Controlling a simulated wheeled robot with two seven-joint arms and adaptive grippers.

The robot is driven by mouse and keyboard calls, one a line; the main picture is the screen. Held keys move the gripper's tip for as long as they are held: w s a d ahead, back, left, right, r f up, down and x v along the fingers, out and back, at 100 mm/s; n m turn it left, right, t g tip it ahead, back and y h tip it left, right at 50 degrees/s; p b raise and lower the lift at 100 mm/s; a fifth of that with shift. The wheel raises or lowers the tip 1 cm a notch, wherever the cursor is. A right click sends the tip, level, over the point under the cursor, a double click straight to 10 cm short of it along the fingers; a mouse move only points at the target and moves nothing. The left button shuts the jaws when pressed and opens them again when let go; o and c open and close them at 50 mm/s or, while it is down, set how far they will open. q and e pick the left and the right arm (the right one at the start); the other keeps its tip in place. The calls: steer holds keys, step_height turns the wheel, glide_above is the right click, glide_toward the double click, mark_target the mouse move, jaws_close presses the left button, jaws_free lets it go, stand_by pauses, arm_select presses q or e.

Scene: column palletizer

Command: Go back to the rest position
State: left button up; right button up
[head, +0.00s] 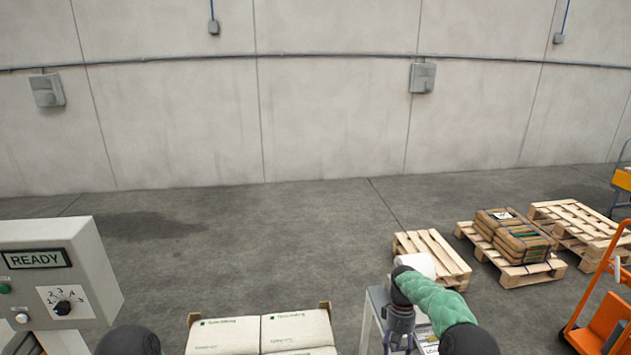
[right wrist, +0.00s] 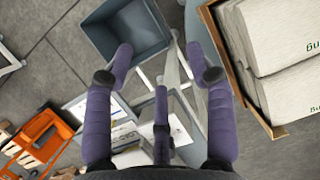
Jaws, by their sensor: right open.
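My right arm, in a green sleeve, comes in at the lower right of the head view. Its gripper (head: 400,338) points down over a small light stand (head: 375,305) and is partly cut off by the lower edge. In the right wrist view the purple fingers of this gripper (right wrist: 160,58) are spread apart with nothing between them. A grey bin (right wrist: 118,42) and a surface with papers (right wrist: 110,122) lie beyond the fingers. My left gripper is not in view; only a dark rounded part of mine shows at the bottom left of the head view.
Pale printed sacks (head: 296,328) in a wooden-edged stack stand at the bottom centre, close beside the right gripper. A control box (head: 60,265) reading READY stands left. Pallets (head: 432,258), one with a strapped brown load (head: 513,236), and an orange truck (head: 605,318) are right. Middle floor is clear.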

steer(key=s+a+f+t+y+b, duration=0.1)
steer(key=s+a+f+y+b, duration=0.1)
steer(key=s+a+f, duration=0.6)
steer(key=s+a+f+t+y+b, duration=0.1)
steer(key=s+a+f, duration=0.35)
steer(key=f, duration=0.75)
steer(key=s+a+f+m+t+b, duration=0.1)
steer(key=s+m, duration=0.1)
steer(key=s, duration=0.8)
steer(key=s+a+f+m+t+b, duration=0.1)
steer(key=s+m+b, duration=0.1)
steer(key=s, duration=0.9)
steer(key=shift+s+f+y, duration=0.3)
